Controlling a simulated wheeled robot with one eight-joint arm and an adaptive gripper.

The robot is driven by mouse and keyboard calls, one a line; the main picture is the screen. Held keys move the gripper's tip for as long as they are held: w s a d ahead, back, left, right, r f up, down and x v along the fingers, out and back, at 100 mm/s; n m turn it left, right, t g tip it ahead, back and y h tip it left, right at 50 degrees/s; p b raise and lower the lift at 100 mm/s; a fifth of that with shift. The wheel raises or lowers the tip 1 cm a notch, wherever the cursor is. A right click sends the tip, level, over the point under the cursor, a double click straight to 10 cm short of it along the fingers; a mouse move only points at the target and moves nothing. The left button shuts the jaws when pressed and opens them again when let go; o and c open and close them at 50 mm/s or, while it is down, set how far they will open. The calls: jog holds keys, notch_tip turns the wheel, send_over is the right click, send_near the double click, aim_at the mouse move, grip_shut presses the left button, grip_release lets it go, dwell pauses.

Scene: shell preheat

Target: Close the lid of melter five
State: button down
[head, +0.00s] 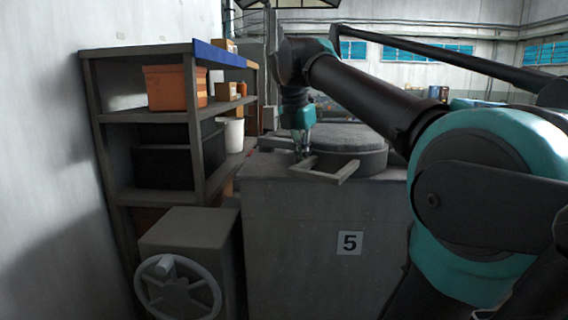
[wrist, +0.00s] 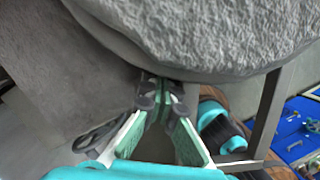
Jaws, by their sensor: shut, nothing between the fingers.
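Melter five (head: 300,250) is a grey block with a "5" plate on its front. A round, thick grey lid (head: 345,138) with a rough top lies flat over it, as far as the head view shows; whether it is fully seated I cannot tell. A grey bar handle (head: 345,176) sticks out from its front left. My gripper (head: 302,156) points down at the lid's left side, close to the handle. In the wrist view, my gripper's fingertips (wrist: 160,102) are together and empty by the edge of the lid (wrist: 200,35); contact is unclear.
A shelf (head: 148,115) with an orange bin (head: 175,87) and dark boxes stands at the left. A grey box with a handwheel (head: 178,290) stands on the floor before it. A white bucket (head: 231,134) is behind. A blue surface (wrist: 300,130) shows at right in the wrist view.

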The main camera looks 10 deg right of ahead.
jog(key=shift+n, duration=0.4)
jog(key=w+d, duration=0.1)
jog(key=d, duration=0.2)
jog(key=w+d, duration=0.2)
jog(key=d, duration=0.1)
jog(key=w+d, duration=0.2)
jog(key=d, duration=0.2)
jog(key=shift+w, duration=0.1)
jog(key=shift+w+d, duration=0.5)
jog(key=shift+d, duration=0.15)
jog(key=shift+w+r, duration=0.1)
